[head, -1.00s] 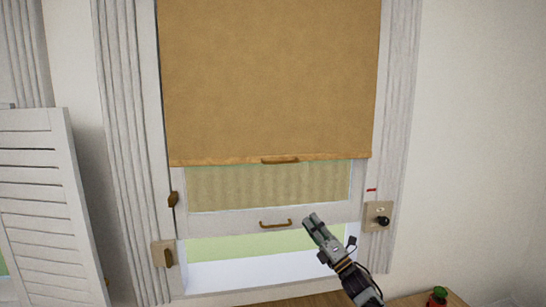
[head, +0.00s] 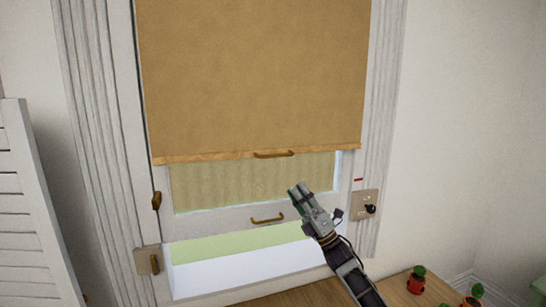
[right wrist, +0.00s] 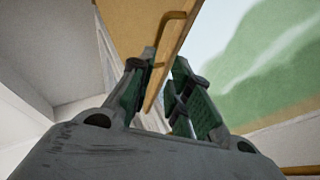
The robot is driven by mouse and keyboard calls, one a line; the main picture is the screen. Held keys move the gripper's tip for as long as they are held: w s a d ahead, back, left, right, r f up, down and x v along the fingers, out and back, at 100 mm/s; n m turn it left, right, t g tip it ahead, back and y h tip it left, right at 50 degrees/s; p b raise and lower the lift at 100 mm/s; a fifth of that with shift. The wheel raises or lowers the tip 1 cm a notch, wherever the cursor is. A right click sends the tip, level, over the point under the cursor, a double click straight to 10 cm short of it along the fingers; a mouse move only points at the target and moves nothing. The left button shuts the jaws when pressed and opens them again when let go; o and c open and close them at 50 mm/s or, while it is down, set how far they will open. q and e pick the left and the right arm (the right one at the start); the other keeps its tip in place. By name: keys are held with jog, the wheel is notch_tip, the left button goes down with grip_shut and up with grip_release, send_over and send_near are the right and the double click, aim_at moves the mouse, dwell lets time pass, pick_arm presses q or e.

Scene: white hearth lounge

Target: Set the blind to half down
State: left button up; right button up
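The tan roller blind (head: 255,80) hangs over most of the window in the head view. Its hem bar carries a brass handle (head: 274,154), which also shows in the right wrist view (right wrist: 168,30). A short red mark (head: 358,180) is on the right side of the frame, lower than the hem. My right gripper (head: 299,188) is below and right of the handle, apart from it. In the wrist view its fingers (right wrist: 165,85) are apart with nothing held, and the hem bar shows beyond the gap. My left gripper is not in view.
The window sash has its own brass handle (head: 267,219) just left of my right gripper. A plate with a black knob (head: 370,209) is on the right. A white louvred shutter (head: 30,220) stands left. Small potted plants (head: 416,280) stand on a wooden surface (head: 300,295) below.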

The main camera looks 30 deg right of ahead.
aim_at(277, 156)
jog(key=shift+s+r+n+y, duration=0.1)
jog(key=shift+s+n+y, duration=0.2)
jog(key=shift+s, duration=0.05)
jog(key=shift+w, duration=0.1)
jog(key=shift+r, duration=0.1)
jog(key=shift+p+x, duration=2.55)
jog(key=shift+x, duration=4.25)
grip_shut()
